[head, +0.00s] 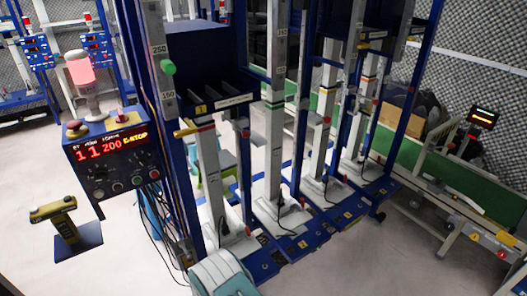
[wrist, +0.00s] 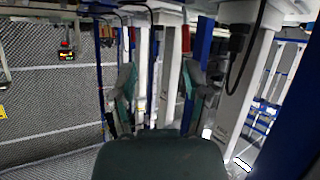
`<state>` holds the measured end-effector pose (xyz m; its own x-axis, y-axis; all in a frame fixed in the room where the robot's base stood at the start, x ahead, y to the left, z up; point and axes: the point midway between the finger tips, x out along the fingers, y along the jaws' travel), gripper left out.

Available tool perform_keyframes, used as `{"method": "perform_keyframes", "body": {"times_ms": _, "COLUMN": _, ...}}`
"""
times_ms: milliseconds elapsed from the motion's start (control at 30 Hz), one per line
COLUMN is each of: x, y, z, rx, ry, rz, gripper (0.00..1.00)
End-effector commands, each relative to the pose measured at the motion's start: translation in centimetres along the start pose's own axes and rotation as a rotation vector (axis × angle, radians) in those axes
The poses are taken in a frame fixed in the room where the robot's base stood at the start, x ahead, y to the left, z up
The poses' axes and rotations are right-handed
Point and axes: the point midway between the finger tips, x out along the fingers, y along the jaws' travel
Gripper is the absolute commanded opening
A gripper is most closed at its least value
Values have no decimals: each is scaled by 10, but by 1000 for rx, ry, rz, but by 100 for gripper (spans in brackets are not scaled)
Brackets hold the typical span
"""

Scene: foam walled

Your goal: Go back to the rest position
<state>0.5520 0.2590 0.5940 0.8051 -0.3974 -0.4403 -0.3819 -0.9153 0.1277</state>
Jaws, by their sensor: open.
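My gripper (wrist: 158,78) shows in the wrist view. Its two grey-green fingers stand well apart, and nothing is between them. Behind the gap are white upright columns and a blue post of the machine, at a distance I cannot tell. In the head view a pale, rounded part of my arm shows at the bottom edge, in front of the machine's base; the fingers cannot be made out there.
A blue-framed machine (head: 285,125) with several white columns fills the middle. A control box (head: 113,160) with a red display stands left. A green conveyor (head: 447,180) lies right. Pale floor (head: 370,255) is clear at the lower right.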

Motion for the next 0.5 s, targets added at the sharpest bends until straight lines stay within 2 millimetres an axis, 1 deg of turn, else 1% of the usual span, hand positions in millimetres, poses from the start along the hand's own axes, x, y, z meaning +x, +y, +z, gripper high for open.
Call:
{"method": "perform_keyframes", "body": {"times_ms": 33, "x": 0, "y": -2, "z": -8, "rx": 9, "ry": -3, "rz": -9, "gripper": 61}}
{"method": "perform_keyframes", "body": {"times_ms": 267, "x": -1, "y": -11, "z": -36, "rx": 37, "ry": -27, "rz": -57, "gripper": 61}}
{"method": "perform_keyframes", "body": {"times_ms": 367, "x": -1, "y": -15, "z": -52, "rx": 53, "ry": -40, "rz": -83, "gripper": 61}}
{"method": "perform_keyframes", "body": {"times_ms": 467, "x": -3, "y": -19, "z": -71, "rx": 68, "ry": -54, "rz": -114, "gripper": 61}}
{"method": "perform_keyframes", "body": {"times_ms": 500, "x": -4, "y": -21, "z": -80, "rx": 75, "ry": -60, "rz": -129, "gripper": 61}}
